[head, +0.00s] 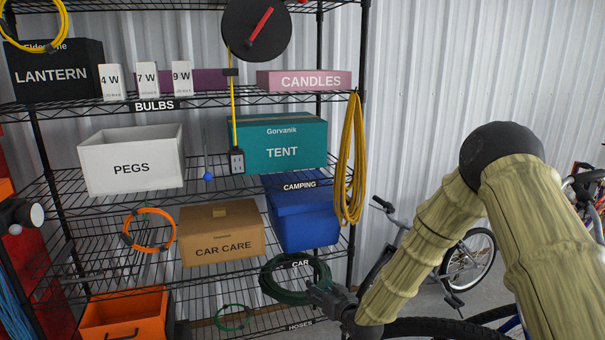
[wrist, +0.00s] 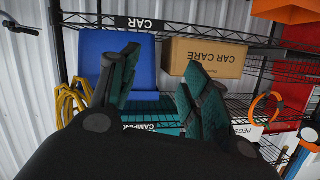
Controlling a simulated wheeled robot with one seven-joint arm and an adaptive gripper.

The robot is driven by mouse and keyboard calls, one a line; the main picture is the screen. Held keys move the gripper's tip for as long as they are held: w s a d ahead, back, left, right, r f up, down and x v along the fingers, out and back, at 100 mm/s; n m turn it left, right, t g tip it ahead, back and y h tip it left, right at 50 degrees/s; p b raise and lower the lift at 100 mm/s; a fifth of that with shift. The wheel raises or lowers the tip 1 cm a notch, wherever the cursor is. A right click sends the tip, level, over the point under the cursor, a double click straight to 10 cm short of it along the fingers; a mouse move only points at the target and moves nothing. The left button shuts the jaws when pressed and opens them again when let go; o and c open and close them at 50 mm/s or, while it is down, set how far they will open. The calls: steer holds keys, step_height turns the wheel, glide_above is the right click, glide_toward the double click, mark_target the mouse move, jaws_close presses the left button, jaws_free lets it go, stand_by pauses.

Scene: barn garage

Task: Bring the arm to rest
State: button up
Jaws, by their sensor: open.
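My arm comes in from the right of the head view, and its forearm bends down toward the lower shelves. My gripper (head: 318,290) is by the right end of the rack, in front of the coiled dark green hose (head: 295,279). In the wrist view my gripper (wrist: 157,88) is open, with its two teal-and-black fingers apart and nothing between them. Beyond the fingers are the blue bin (wrist: 98,53) and the tan CAR CARE box (wrist: 205,57). The wrist picture is upside down compared with the head view.
The wire rack (head: 359,60) holds the teal TENT box (head: 300,132), the white PEGS bin (head: 130,185) and an orange crate (head: 125,318). A yellow cord (head: 351,165) hangs on its right post. Bicycles (head: 470,262) stand at right, behind my arm. Corrugated wall lies behind.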

steer(key=s+d+f+m+g+h, duration=0.15)
steer(key=s+d+f+g, duration=0.25)
steer(key=s+f, duration=0.8)
steer(key=s+d+f+g+h, duration=0.2)
steer(key=s+d+f+g, duration=0.15)
steer(key=s+f, duration=0.85)
steer(key=s+d+f+m+g+h, duration=0.1)
steer(key=s+d+g, duration=0.2)
steer(key=s, duration=1.2)
steer(key=s+d+f+g+h, duration=0.1)
steer(key=s+d, duration=0.5)
steer(key=s, duration=0.8)
steer(key=shift+s+d+m+g+h, duration=0.35)
steer(key=shift+g+h, duration=0.1)
steer(key=shift+g, duration=0.5)
